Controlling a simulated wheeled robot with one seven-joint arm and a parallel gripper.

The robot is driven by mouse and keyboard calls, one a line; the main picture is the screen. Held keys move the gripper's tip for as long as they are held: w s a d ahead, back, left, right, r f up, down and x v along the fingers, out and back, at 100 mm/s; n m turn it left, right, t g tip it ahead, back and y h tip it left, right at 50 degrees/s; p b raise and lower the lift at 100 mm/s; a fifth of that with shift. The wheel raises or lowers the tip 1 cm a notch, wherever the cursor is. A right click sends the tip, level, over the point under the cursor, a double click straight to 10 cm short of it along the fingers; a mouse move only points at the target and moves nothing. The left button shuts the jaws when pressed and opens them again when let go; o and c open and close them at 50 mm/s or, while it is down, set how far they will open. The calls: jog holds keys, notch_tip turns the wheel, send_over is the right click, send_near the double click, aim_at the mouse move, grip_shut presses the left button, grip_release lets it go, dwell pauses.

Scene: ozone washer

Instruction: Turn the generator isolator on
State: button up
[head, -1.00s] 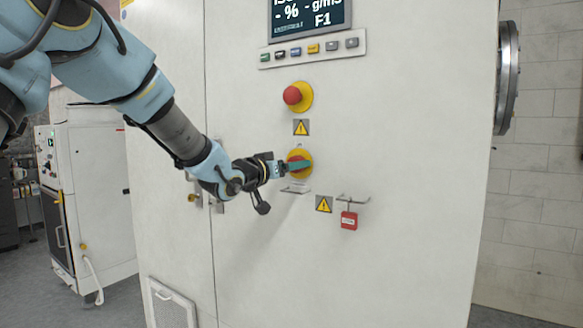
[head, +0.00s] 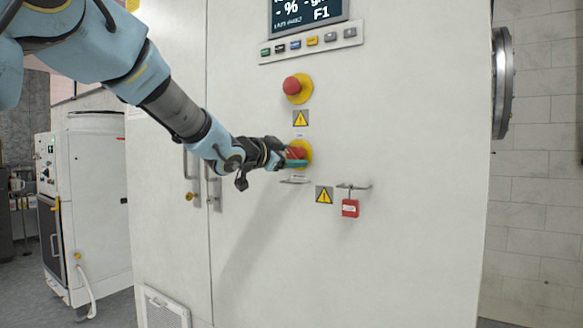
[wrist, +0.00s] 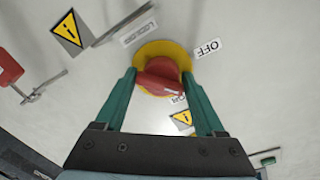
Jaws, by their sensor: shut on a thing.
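The generator isolator is a red rotary handle (wrist: 163,77) on a round yellow plate (wrist: 150,50), on the white cabinet front. It also shows in the head view, where the yellow plate (head: 309,151) is partly covered. My gripper (wrist: 159,74) has its two green fingers on either side of the red handle and is shut on it. My gripper is at the plate in the head view (head: 293,161) too. An OFF label (wrist: 207,48) is beside the plate. The handle's pale mark points toward a second, partly hidden label (wrist: 178,99), which seems to read ON.
A red emergency button (head: 292,86) on yellow is above the isolator. A red padlock (head: 350,208) hangs from a bracket at lower right, beside a warning sign (head: 324,194). A key row and display are higher up.

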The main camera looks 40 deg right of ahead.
jog(key=m+b, duration=0.1)
jog(key=m, duration=0.1)
jog(key=m+b, duration=0.2)
jog(key=shift+w+a+t, duration=0.1)
jog(key=shift+w+t, duration=0.1)
jog(key=shift+t, duration=0.1)
jog(key=shift+r+m+b, duration=0.15)
jog(key=shift+m+b, duration=0.65)
jog(key=shift+m, duration=0.2)
jog(key=shift+r+m+b, duration=0.15)
jog(key=shift+m+b, duration=0.6)
jog(key=shift+m, duration=0.25)
jog(key=shift+r, duration=0.1)
jog(key=o, duration=1)
jog(key=shift+o, duration=0.7)
jog(key=shift+s, duration=0.1)
jog(key=shift+f, duration=0.2)
jog(key=v, duration=1)
jog(key=shift+s+a+r, duration=0.2)
jog(key=shift+a, duration=0.15)
